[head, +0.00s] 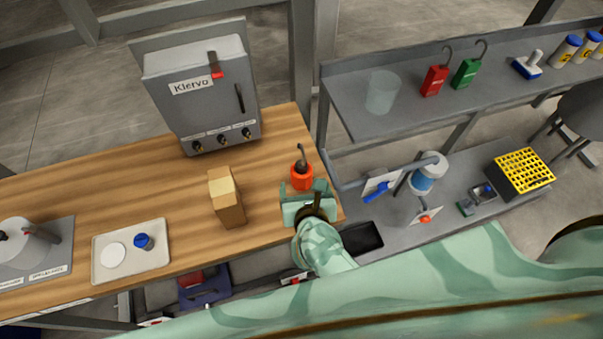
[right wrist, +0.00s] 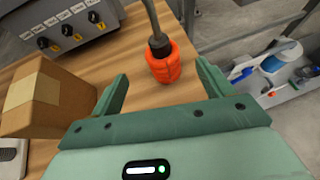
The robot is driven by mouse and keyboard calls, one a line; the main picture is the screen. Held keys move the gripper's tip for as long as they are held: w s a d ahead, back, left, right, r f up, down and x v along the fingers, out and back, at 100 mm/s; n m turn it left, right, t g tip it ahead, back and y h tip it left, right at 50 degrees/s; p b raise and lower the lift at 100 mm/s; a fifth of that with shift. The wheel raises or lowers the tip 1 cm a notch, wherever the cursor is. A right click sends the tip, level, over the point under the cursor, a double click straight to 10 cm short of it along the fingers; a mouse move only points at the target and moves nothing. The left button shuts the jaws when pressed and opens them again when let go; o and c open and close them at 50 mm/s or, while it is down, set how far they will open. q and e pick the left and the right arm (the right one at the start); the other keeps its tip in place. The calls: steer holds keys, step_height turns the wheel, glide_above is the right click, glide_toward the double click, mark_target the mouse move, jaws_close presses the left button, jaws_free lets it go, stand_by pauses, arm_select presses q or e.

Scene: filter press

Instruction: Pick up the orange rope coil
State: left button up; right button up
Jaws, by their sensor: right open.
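The orange rope coil (head: 301,177) stands on the wooden table near its right end, with a dark grey stem rising from its top. It also shows in the right wrist view (right wrist: 163,66), just beyond the fingertips. My right gripper (head: 304,190) is at the table's right front edge, in front of the coil. In the right wrist view its two green fingers (right wrist: 162,85) are spread apart, with the coil ahead between them and nothing held. My left gripper is not in view.
A cardboard box (head: 227,200) stands left of my right gripper. The grey Klervo unit (head: 203,95) is behind. A tray (head: 131,250) lies further left. A grey shelf unit (head: 450,100) stands to the right. The wood between box and coil is clear.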

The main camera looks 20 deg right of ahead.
mark_target(302, 173)
steer(key=b+x, duration=0.1)
steer(key=x, duration=0.8)
steer(key=shift+d, duration=0.15)
steer(key=shift+c, duration=0.6)
steer(key=c, duration=1)
steer(key=shift+r, duration=0.1)
steer(key=shift+c, duration=0.6)
steer(key=shift+r, duration=0.1)
